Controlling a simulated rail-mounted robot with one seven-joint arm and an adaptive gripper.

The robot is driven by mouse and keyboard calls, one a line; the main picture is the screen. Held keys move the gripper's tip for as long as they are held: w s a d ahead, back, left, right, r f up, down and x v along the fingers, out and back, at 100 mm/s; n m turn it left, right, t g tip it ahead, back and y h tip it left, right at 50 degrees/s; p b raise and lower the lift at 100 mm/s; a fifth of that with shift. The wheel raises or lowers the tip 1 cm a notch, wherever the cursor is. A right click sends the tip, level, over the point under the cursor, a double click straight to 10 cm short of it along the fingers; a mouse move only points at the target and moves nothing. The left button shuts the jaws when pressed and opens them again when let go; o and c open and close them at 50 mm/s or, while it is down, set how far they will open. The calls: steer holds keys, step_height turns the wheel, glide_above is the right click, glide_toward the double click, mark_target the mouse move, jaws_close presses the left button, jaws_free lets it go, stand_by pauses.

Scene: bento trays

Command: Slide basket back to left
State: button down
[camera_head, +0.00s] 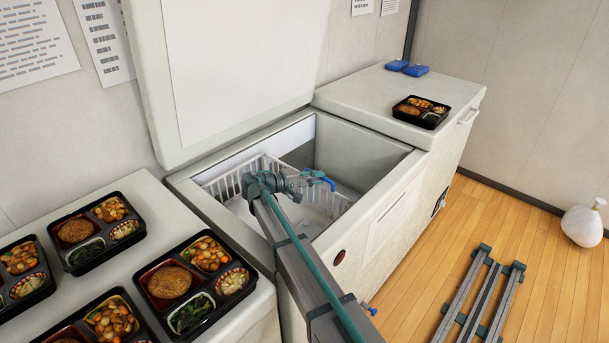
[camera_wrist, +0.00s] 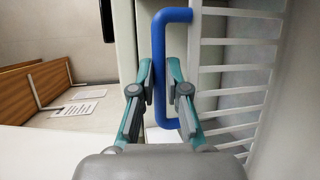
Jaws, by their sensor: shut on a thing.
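The white wire basket (camera_head: 231,182) sits inside the open chest freezer (camera_head: 400,156), in its left and middle part. It also shows in the wrist view as white bars (camera_wrist: 235,69). A blue handle (camera_head: 329,182) is on the basket's right side, and it stands out clearly in the wrist view (camera_wrist: 158,40). My gripper (camera_head: 310,181) is down in the freezer opening at this handle. In the wrist view its two fingers (camera_wrist: 168,82) are on either side of the handle bar, shut on it. My arm hides part of the basket.
The raised lid (camera_head: 240,60) stands behind the opening. Free room (camera_head: 350,150) shows inside the freezer right of the basket. Several bento trays (camera_head: 190,283) lie on the left counter. Another bento tray (camera_head: 421,112) and blue packs (camera_head: 415,70) lie on the right surface.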

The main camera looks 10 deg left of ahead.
steer(key=shift+s+a, duration=0.1)
steer(key=shift+s, duration=0.2)
steer(key=shift+f, duration=0.1)
steer(key=c, duration=1.4)
jaws_free()
steer(key=shift+s+a, duration=0.15)
steer(key=shift+a, duration=0.05)
steer(key=shift+c, duration=0.2)
